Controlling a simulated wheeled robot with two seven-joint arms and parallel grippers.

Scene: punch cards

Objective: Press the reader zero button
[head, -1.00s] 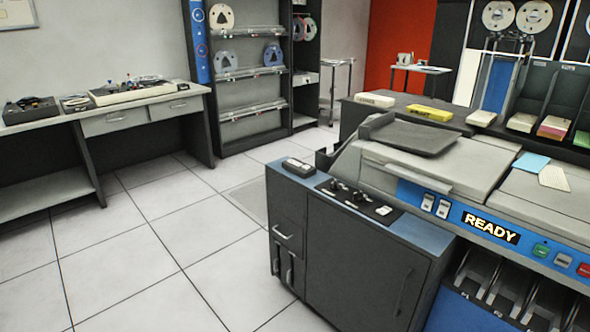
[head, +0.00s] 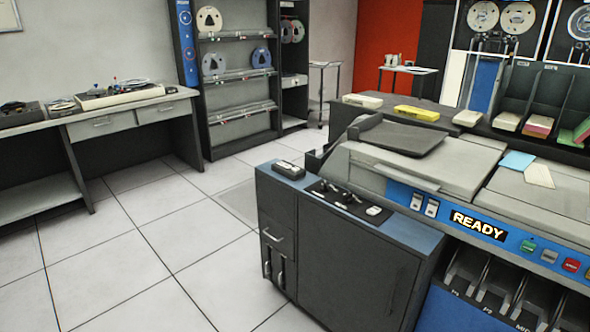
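The card reader (head: 430,170) is the grey-topped machine with a blue front panel at the right. Its lit display (head: 479,225) reads READY. To the right of the display sit a green button (head: 528,247), a grey-white button (head: 549,256), a red button (head: 571,265) and an orange one at the picture's edge (head: 587,272). Their labels are too small to read, so I cannot tell which is the zero button. Two white rocker switches (head: 424,205) are left of the display. Neither of my grippers is in view.
A dark cabinet (head: 345,255) with a blue top stands at the reader's left end, with small devices on it. Card trays (head: 417,113) sit behind the reader. A desk (head: 130,118) and tape shelves (head: 240,100) line the back. The tiled floor (head: 150,240) at left is clear.

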